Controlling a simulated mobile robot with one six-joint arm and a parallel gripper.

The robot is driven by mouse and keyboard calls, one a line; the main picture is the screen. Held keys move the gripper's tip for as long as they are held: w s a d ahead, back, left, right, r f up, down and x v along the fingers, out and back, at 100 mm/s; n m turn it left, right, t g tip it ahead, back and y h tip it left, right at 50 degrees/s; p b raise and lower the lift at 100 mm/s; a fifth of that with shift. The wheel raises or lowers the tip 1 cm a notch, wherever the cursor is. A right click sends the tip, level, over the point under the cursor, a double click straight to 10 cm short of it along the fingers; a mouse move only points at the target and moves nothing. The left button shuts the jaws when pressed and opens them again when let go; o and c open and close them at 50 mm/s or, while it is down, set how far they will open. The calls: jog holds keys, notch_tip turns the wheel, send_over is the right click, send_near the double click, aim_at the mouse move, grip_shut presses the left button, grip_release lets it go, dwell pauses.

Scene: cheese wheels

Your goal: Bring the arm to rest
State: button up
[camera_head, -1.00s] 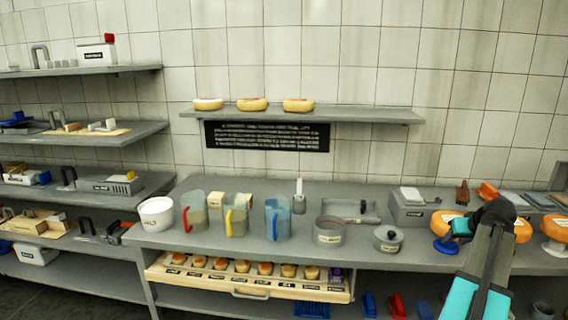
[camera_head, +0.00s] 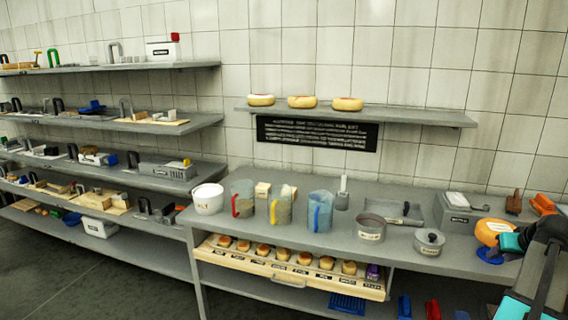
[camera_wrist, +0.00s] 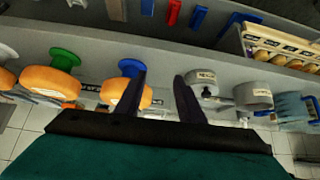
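My gripper (camera_wrist: 160,84) shows in the wrist view with its two dark fingers spread apart and nothing between them. In the head view my arm (camera_head: 540,268) is at the lower right edge, folded above the counter's right end; its fingers cannot be made out there. An orange wheel (camera_head: 492,231) on a blue stand is just left of my arm in the head view. In the wrist view, orange wheels on a blue stand (camera_wrist: 131,67) and a green stand (camera_wrist: 63,59) lie left of and behind the fingers.
The grey counter (camera_head: 290,246) holds jugs (camera_head: 320,211), a white tub (camera_head: 208,198) and a lidded pot (camera_head: 429,241). A wooden drawer (camera_head: 290,284) with small wheels sticks out below. Wheels sit on a wall shelf (camera_head: 400,115). Loaded shelves (camera_head: 150,126) stand at left; floor (camera_head: 70,277) is clear there.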

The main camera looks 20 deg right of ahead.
jog(key=w+a+f+n+g+y, duration=0.1)
jog(key=w+a+f+n+y, duration=0.25)
jog(key=w+a+f, duration=1.45)
jog(key=w+a+f+n+g+y, duration=0.1)
jog(key=a+f+g+y, duration=0.1)
jog(key=a+f, duration=0.8)
jog(key=w+a+f+n+g+y, duration=0.15)
jog(key=a+f, duration=0.45)
jog(key=a, duration=0.8)
jog(key=s+a+f+n+g, duration=0.1)
jog(key=s+a+f+g, duration=0.1)
jog(key=s+a+f, duration=0.75)
jog(key=s+a+f+n+g, duration=0.2)
jog(key=s+a+f, duration=0.3)
jog(key=a, duration=0.7)
jog(key=s+a+f+m+g+h, duration=0.1)
jog(key=s+a+f+g, duration=0.1)
jog(key=s, duration=0.8)
jog(key=s+a+f+m+g+h, duration=0.1)
jog(key=s+f, duration=0.3)
jog(key=s, duration=0.5)
jog(key=shift+s+a+f+g+h, duration=0.3)
jog(key=shift+s+a+f+g, duration=0.1)
jog(key=shift+a+g, duration=0.25)
